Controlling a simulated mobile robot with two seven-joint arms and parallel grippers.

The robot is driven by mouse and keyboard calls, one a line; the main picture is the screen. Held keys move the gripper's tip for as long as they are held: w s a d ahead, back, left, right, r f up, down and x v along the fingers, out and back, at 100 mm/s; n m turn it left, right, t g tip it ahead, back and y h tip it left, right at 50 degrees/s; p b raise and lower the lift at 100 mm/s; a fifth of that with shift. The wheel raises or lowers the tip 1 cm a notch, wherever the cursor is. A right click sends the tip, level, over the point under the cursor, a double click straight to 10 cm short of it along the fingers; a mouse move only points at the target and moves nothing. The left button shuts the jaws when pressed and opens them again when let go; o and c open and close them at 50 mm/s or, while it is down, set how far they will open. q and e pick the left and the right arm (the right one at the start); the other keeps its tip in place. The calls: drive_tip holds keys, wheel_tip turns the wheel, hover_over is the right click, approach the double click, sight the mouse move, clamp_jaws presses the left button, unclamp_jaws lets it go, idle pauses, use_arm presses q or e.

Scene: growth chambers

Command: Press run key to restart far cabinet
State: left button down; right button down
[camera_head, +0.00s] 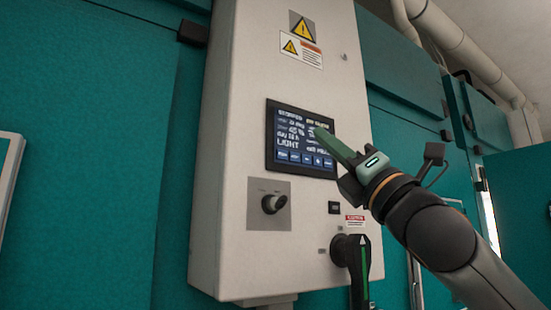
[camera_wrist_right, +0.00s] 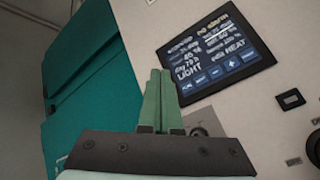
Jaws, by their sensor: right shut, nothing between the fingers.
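The touchscreen (camera_head: 290,142) is set in the front of a pale control cabinet (camera_head: 235,120). Its top line seems to read "STOPPED", with readings and "LIGHT" below. A row of several blue keys (camera_head: 294,156) runs along its bottom edge; their labels are too small to read. The screen also shows in the right wrist view (camera_wrist_right: 210,48), up and right of the fingers. My right gripper (camera_head: 320,131) is shut and empty, its green fingers in front of the screen's right part. In the wrist view its fingertips (camera_wrist_right: 160,72) are left of the keys; contact cannot be told.
Below the screen are a key switch (camera_head: 272,204), a small black button (camera_head: 334,207) and a large rotary handle (camera_head: 350,252) under my right arm. Warning labels (camera_head: 301,48) are above. Teal cabinet walls (camera_head: 90,110) stand either side. Pipes (camera_head: 460,42) run at upper right.

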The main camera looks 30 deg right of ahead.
sight(282, 155)
drive_tip(key=w, duration=0.8)
drive_tip(key=shift+w+a, duration=0.2)
drive_tip(key=shift+a, duration=0.15)
drive_tip(key=shift+w, duration=0.15)
use_arm(q)
drive_tip(key=shift+s+a+f, duration=0.1)
drive_tip(key=shift+s+f, duration=0.15)
drive_tip(key=shift+s, duration=0.3)
drive_tip(key=shift+w+r, duration=0.15)
drive_tip(key=shift+w, duration=0.1)
idle(0.9)
drive_tip(key=shift+r+p, duration=0.35)
use_arm(e)
drive_tip(key=shift+w, duration=0.4)
